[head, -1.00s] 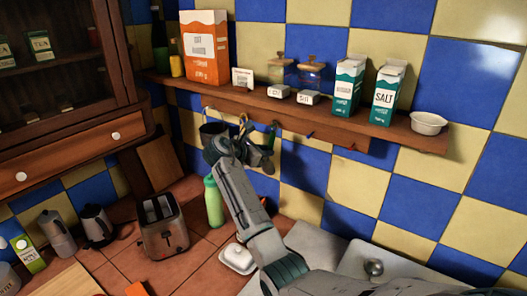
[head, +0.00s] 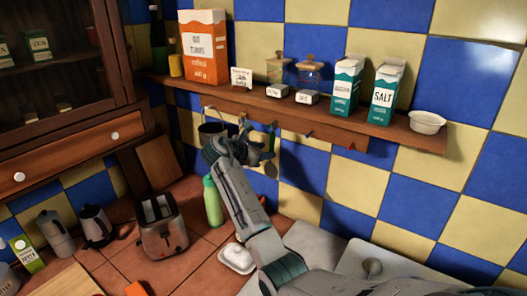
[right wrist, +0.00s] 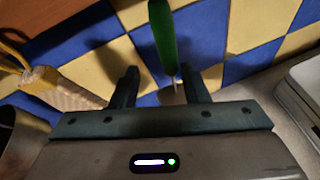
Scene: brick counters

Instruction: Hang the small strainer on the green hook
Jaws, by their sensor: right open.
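A green-handled utensil (right wrist: 164,38) hangs against the tiles below the shelf, with a thin shaft and a small flat or round end (right wrist: 172,94). Its green handle also shows in the head view (head: 273,137), with a round grey end (head: 270,170) lower down. It may be the small strainer; its mesh cannot be made out. My right gripper (head: 270,150) is open, and in the right wrist view its fingers (right wrist: 160,88) stand apart on either side of the utensil's lower part. The hook above the green handle is not clear. My left gripper is out of view.
The wooden shelf (head: 380,128) bears boxes, jars and a white bowl (head: 427,122). A dark pot-like vessel (head: 212,133) hangs left of my right gripper. A green bottle (head: 212,202) and toaster (head: 160,225) stand below. Other hooks (head: 308,133) to the right look free.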

